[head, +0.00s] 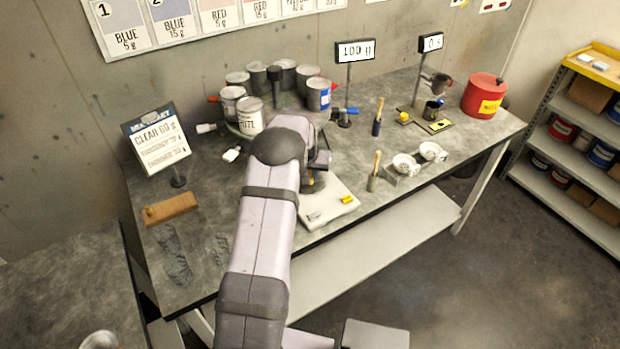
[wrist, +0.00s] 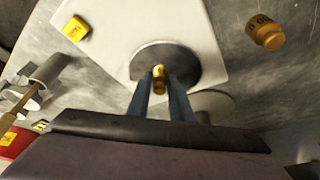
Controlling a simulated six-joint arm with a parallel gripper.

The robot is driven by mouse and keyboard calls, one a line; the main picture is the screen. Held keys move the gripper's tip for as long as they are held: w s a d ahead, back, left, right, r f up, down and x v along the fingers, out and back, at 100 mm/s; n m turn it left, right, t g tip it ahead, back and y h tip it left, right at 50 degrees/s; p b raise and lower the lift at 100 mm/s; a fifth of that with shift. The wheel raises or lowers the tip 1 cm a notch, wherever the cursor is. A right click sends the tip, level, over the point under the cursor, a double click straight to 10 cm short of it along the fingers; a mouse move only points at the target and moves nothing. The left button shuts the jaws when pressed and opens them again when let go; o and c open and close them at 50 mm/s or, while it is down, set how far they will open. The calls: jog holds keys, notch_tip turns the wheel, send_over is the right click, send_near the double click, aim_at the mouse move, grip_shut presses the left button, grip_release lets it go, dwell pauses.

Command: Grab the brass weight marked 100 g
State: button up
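In the wrist view, my gripper (wrist: 160,84) has its two fingers close on either side of a small brass weight (wrist: 159,79), which fills the gap between them. It is over the round grey scale pan (wrist: 185,58); I cannot tell whether it touches the pan. No mark on it is legible. A second brass weight (wrist: 268,34), with unclear dark marking, stands on the bench to the right. In the head view my gripper (head: 312,188) is over the white scale (head: 345,189), and my arm hides the held weight. A sign on a post (head: 355,50) reads 100 g.
A yellow tag (head: 346,199) lies on the scale's corner. A wooden block (head: 170,208) and a sign board (head: 158,140) stand left. Several cans (head: 249,117) stand behind my arm.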

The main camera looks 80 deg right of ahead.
grip_shut()
jog(key=shift+r+b, duration=0.4)
jog(key=shift+r, duration=0.3)
notch_tip(320, 180, up, 17)
jog(key=b, duration=0.5)
jog(key=shift+f, duration=0.2)
